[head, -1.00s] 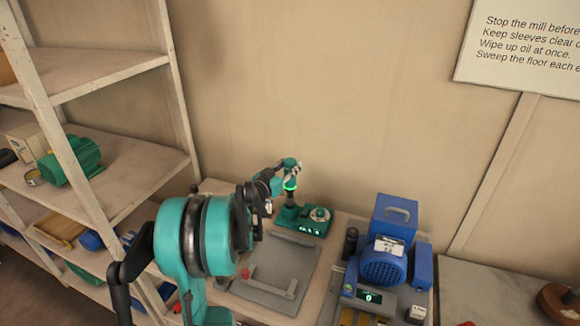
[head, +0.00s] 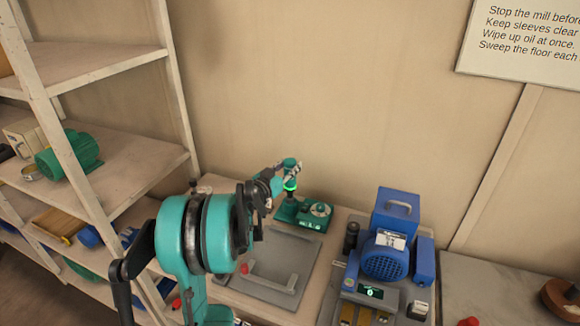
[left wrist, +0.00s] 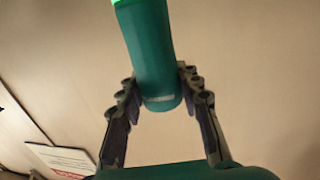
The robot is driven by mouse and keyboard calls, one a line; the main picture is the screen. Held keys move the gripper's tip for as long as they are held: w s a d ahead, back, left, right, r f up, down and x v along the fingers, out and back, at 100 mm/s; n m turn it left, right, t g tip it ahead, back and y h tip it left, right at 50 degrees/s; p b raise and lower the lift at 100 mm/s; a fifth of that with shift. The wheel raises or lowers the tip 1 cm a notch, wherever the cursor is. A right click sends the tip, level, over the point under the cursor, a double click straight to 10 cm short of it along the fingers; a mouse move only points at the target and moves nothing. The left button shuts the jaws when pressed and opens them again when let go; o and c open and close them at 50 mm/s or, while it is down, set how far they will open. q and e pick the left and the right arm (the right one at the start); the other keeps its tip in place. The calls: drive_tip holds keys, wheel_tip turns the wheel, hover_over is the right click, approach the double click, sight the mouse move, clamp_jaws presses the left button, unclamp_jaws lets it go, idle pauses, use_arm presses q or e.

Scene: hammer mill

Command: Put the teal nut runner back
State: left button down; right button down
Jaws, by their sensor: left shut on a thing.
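The teal nut runner (head: 290,178) stands about upright at the back of the bench, with a glowing green ring around it. My left gripper (head: 287,169) is shut on its upper part. In the left wrist view the nut runner (left wrist: 149,50) lies between the two fingers of my left gripper (left wrist: 158,82). The teal dock (head: 310,217) has a round dial and a lit display. The tool's lower end is at the dock's left side; I cannot tell whether it is fully seated. My right gripper is not in view.
A grey tray (head: 254,289) with a raised bar and a red knob lies in front of the dock. A blue machine (head: 384,262) stands to the right. Shelves (head: 128,168) with a green motor (head: 70,158) rise on the left. A wall sign (head: 515,42) hangs at upper right.

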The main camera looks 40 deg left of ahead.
use_arm(q)
drive_tip(key=shift+f+b, duration=1.45)
drive_tip(key=shift+f, duration=0.3)
drive_tip(key=c, duration=1)
unclamp_jaws()
drive_tip(key=shift+r, duration=0.1)
drive_tip(key=s, duration=0.4)
drive_tip(key=s+d, duration=0.1)
drive_tip(key=s, duration=0.7)
drive_tip(key=shift+d+r, duration=0.2)
drive_tip(key=shift+r, duration=0.05)
